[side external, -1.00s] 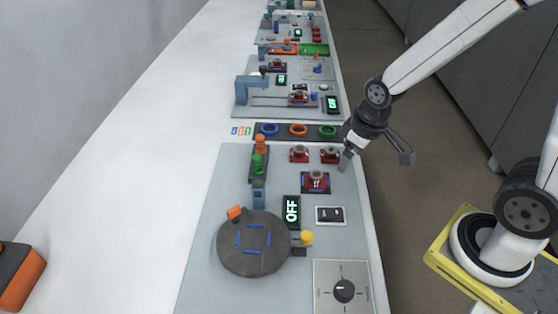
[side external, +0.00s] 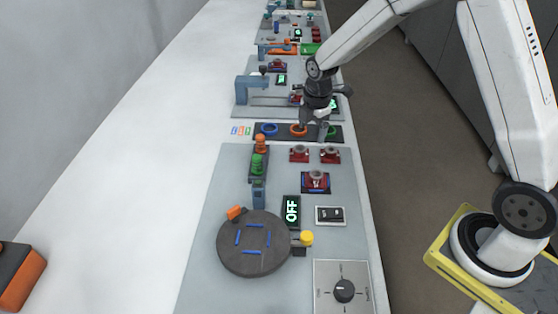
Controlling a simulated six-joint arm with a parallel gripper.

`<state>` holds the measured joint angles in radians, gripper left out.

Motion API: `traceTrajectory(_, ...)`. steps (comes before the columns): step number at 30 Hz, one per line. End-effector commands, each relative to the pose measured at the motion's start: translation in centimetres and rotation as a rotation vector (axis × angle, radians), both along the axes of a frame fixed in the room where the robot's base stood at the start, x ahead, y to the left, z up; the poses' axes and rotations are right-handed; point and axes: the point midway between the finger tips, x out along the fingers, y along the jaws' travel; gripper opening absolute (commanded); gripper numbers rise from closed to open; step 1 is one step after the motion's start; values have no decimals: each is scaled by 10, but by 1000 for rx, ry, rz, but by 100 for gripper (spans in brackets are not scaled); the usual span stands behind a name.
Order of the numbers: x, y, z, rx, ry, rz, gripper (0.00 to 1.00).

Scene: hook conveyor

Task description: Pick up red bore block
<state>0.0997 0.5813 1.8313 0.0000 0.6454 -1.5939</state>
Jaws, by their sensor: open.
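Two red bore blocks with grey round tops stand side by side behind the OFF display, a left one (side external: 299,154) and a right one (side external: 330,155). A third red block (side external: 316,181) sits in a dark, blue-edged holder in front of them. My gripper (side external: 315,129) points down with its jaws open, above the dark ring strip and just behind the two red blocks in the picture. It appears apart from all three blocks. It partly covers the green ring (side external: 332,131) and the station behind.
A dark turntable (side external: 253,259) with blue marks is in front, beside the OFF display (side external: 292,211), a rocker switch (side external: 330,215) and a dial (side external: 344,291). Orange and green pieces (side external: 259,158) stand to the left. The white table (side external: 150,190) at left is mostly clear.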

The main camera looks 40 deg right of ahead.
Motion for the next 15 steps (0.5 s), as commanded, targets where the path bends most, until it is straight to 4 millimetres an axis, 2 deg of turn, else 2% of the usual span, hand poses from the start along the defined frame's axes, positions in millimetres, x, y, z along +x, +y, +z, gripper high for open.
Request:
traceTrajectory(6, 28, -13, -18, -18, 31, 285, 92)
traceTrajectory(15, 58, -29, -44, -28, 67, 666, 92)
